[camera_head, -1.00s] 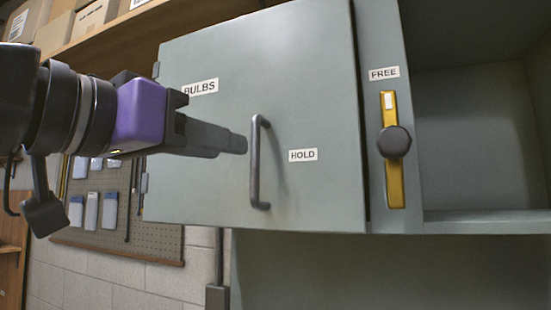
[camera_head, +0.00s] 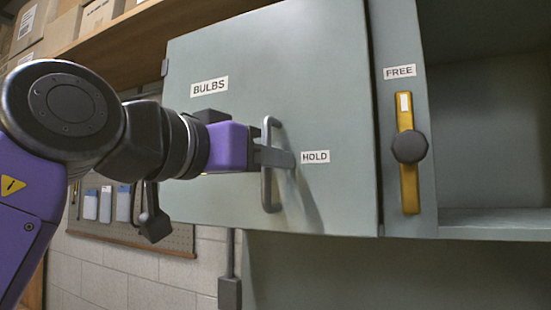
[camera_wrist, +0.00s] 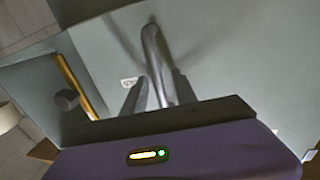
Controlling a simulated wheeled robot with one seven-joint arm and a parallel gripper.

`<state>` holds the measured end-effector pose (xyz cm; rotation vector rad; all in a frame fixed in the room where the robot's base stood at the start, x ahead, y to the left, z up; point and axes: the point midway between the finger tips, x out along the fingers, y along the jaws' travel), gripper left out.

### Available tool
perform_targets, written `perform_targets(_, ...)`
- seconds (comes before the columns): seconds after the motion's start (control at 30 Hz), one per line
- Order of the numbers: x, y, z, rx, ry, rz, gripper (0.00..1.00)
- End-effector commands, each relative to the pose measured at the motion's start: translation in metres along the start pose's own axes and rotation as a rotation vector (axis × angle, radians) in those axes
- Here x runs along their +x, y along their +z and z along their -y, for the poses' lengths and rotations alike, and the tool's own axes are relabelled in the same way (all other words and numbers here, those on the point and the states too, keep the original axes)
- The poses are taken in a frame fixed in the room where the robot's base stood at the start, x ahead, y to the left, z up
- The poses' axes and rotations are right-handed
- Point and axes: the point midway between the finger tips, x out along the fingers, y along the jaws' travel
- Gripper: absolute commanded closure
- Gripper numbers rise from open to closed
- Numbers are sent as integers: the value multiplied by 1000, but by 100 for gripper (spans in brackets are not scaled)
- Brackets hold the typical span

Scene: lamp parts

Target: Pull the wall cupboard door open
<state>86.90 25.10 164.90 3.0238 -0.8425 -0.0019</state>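The handle also runs up the middle of the wrist view (camera_wrist: 150,45). My purple gripper (camera_head: 278,157) reaches the handle from the left at mid-height. In the wrist view its two dark fingers (camera_wrist: 160,78) stand apart on either side of the bar, with a narrow gap showing. Finger contact with the bar is not clear.
Right of the door is a yellow plate (camera_head: 408,190) with a dark knob (camera_head: 409,147) under a FREE label. An open shelf compartment (camera_head: 490,130) lies farther right. A pegboard (camera_head: 180,238) hangs at lower left; boxes (camera_head: 100,15) sit on a shelf above.

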Motion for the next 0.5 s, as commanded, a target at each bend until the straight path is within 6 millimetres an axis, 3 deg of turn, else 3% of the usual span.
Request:
perform_targets(0.03,0,0,0,0,0,0,75)
perform_targets(0.17,0,0,0,0,0,0,100)
perform_targets(0.5,0,0,0,0,-1,-1,100)
